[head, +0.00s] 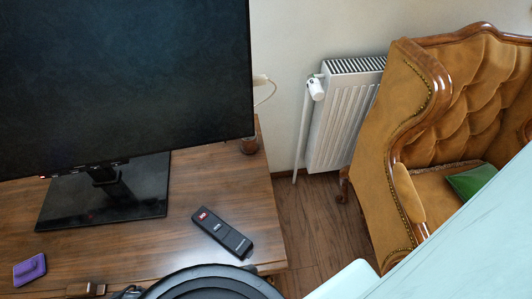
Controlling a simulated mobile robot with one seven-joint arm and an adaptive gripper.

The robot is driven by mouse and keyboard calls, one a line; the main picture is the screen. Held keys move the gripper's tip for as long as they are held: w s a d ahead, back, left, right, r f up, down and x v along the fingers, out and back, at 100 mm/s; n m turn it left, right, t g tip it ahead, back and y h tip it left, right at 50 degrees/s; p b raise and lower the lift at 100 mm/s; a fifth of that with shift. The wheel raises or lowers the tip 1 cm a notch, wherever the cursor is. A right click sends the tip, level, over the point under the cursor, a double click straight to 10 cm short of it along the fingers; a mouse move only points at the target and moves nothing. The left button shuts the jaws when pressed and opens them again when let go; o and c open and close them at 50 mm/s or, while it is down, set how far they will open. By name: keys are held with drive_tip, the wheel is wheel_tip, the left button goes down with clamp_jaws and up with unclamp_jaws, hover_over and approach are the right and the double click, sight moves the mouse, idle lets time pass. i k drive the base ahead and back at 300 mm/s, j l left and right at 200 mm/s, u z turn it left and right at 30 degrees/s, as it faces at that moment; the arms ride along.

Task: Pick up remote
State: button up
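The remote (223,234) is a black, slim handset with a red patch at its upper-left end. It lies flat on the wooden table (180,245), near the table's right edge and to the right of the monitor stand. It lies slanted, from upper left to lower right, and nothing touches it. My gripper's fingers do not show in the head view, so I cannot see whether they are open or shut.
A large black monitor (125,80) on a dark stand (105,200) fills the table's left side. A purple item (30,269) lies at lower left. A dark round shape (212,286) is just below the remote. A radiator (345,120) and orange armchair (405,150) stand right.

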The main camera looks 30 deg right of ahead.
sight(227, 236)
drive_tip(key=z, duration=0.25)
drive_tip(key=l+u, duration=0.5)
drive_tip(key=l, duration=0.2)
drive_tip(key=j+z, duration=0.65)
drive_tip(key=j, duration=0.2)
drive_tip(key=j+z, duration=0.35)
drive_tip(key=k, duration=0.5)
